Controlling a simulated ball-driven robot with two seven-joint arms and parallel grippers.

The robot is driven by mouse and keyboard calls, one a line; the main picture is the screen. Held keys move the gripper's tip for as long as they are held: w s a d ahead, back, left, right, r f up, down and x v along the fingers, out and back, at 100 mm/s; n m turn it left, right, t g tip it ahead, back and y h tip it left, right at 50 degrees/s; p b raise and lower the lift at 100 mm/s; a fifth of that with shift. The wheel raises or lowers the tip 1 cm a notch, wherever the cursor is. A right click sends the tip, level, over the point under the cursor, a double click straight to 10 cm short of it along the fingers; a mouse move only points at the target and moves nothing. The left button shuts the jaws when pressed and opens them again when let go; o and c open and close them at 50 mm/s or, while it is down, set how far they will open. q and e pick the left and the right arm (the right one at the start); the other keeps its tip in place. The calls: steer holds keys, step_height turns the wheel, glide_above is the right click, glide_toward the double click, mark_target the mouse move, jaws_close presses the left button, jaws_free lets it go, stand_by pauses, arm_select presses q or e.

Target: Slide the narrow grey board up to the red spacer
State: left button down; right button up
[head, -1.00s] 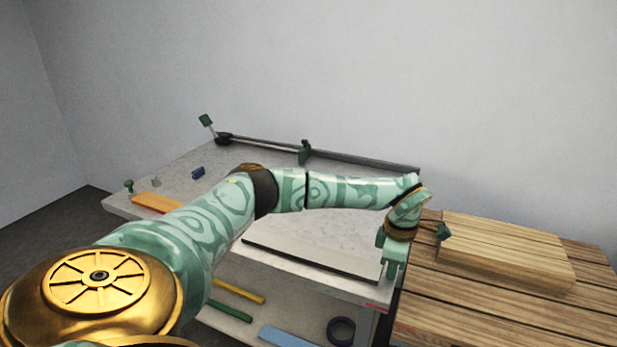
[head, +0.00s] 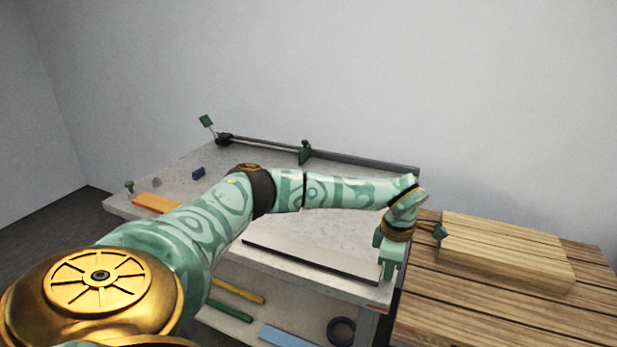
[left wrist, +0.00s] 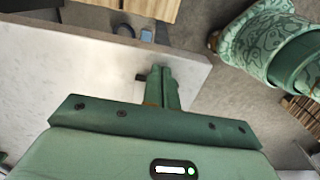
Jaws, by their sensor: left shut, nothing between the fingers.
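A narrow grey board (head: 311,258), pale on top with a dark front edge, appears to lie along the front of the pale worktop (head: 300,225). My left gripper (head: 387,274) points down at the right end of this board. Its fingers are shut and empty in the left wrist view (left wrist: 162,88), close to the worktop's edge. I cannot tell whether they touch the board. I cannot make out a red spacer; my left arm covers part of the worktop. My right gripper is out of view.
A dark rail (head: 350,160) with a green stop (head: 304,152) runs along the back. An orange strip (head: 155,202) and a small blue block (head: 198,173) lie at the left. A slatted wooden table (head: 480,300) with a thick wooden block (head: 505,250) stands at the right.

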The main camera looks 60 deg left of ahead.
mark_target(365, 268)
arm_select(q)
steer(key=shift+s+a+p, duration=0.5)
steer(key=shift+s+a, duration=0.15)
steer(key=shift+a, duration=0.4)
steer(key=shift+s+a+p, duration=0.55)
steer(key=shift+s+a, duration=0.05)
steer(key=shift+a, duration=0.4)
steer(key=shift+s+a+p, duration=0.5)
steer(key=shift+s+a, duration=0.15)
steer(key=shift+a, duration=0.4)
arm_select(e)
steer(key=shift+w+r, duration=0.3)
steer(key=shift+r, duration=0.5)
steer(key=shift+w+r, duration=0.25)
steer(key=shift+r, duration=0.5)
arm_select(q)
steer(key=shift+w+d, duration=0.5)
steer(key=shift+d, duration=0.3)
step_height(365, 268, up, 6)
steer(key=p, duration=0.6)
steer(key=shift+r, duration=0.2)
steer(key=shift+f, duration=0.1)
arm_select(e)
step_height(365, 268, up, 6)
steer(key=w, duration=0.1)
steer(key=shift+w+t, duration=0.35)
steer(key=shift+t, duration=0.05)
